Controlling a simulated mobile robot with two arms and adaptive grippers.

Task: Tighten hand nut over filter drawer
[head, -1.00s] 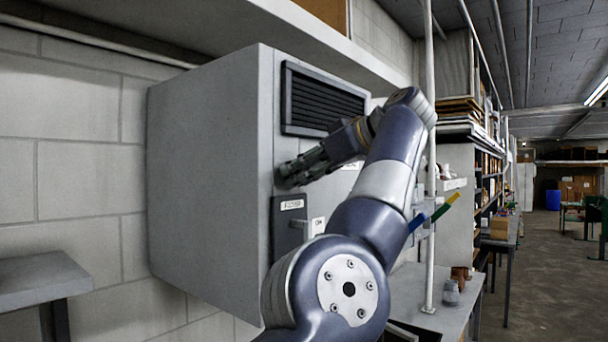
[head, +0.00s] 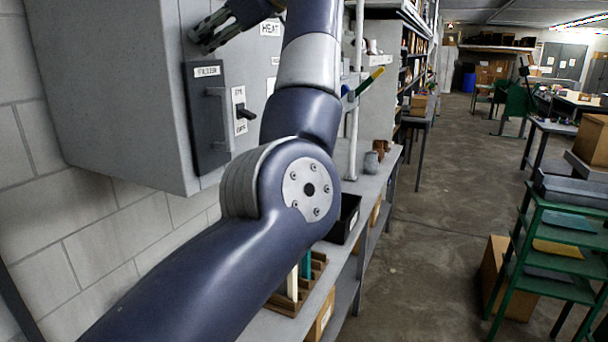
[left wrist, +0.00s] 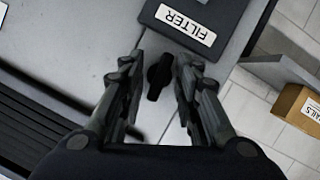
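The filter drawer is a dark grey panel (head: 209,130) with a handle on the grey cabinet's front in the head view. Its label reads "FILTER" in the left wrist view (left wrist: 186,22). The hand nut (left wrist: 158,76) is a small black winged knob on the cabinet face beside the drawer's label end. My left gripper (left wrist: 160,72) is open, with one finger on each side of the nut; gaps seem to show between them. In the head view the left gripper (head: 208,34) is just above the drawer, and the nut cannot be made out. My right gripper is not in view.
A switch (head: 241,112) with a black lever sits right of the drawer. A pale vertical pipe (head: 354,120) and a shelf bench with a black bin (head: 344,219) stand right of my arm. A green rack (head: 560,250) stands at right; the aisle floor between is clear.

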